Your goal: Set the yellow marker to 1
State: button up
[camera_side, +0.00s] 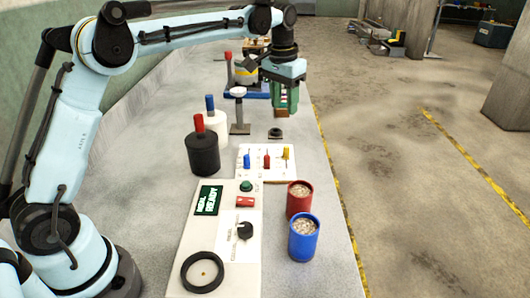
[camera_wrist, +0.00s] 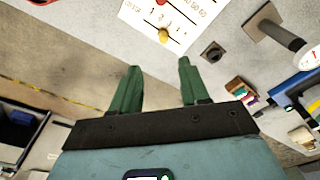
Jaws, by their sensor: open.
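The yellow marker (camera_side: 286,153) stands on the right part of a white scale board (camera_side: 262,176), beside a red marker (camera_side: 267,161) and a blue marker (camera_side: 247,161). In the wrist view the yellow marker (camera_wrist: 163,36) sits on the white board (camera_wrist: 140,14), which has printed numbers along it. Which number it stands at is too small to tell. My gripper (camera_side: 286,112) hangs beyond the board, above the bench and apart from the markers. In the wrist view its two green fingers are spread with nothing between them (camera_wrist: 158,65).
A red can (camera_side: 299,199) and a blue can (camera_side: 304,238), both filled with grain, stand near the board. Black (camera_side: 203,155) and white (camera_side: 217,124) bottles stand left. A small black part (camera_side: 275,133) lies behind the board. A control panel (camera_side: 222,234) lies in front.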

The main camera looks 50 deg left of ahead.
aim_at(287, 147)
jog(key=shift+g, duration=0.5)
jog(key=f, duration=0.5)
jog(key=w+f, duration=0.1)
jog(key=f, duration=0.4)
jog(key=w+f, duration=0.1)
jog(key=f, duration=0.4)
jog(key=shift+w+a+f, duration=0.2)
jog(key=shift+w+a, duration=0.05)
jog(key=shift+a, duration=0.05)
grip_shut()
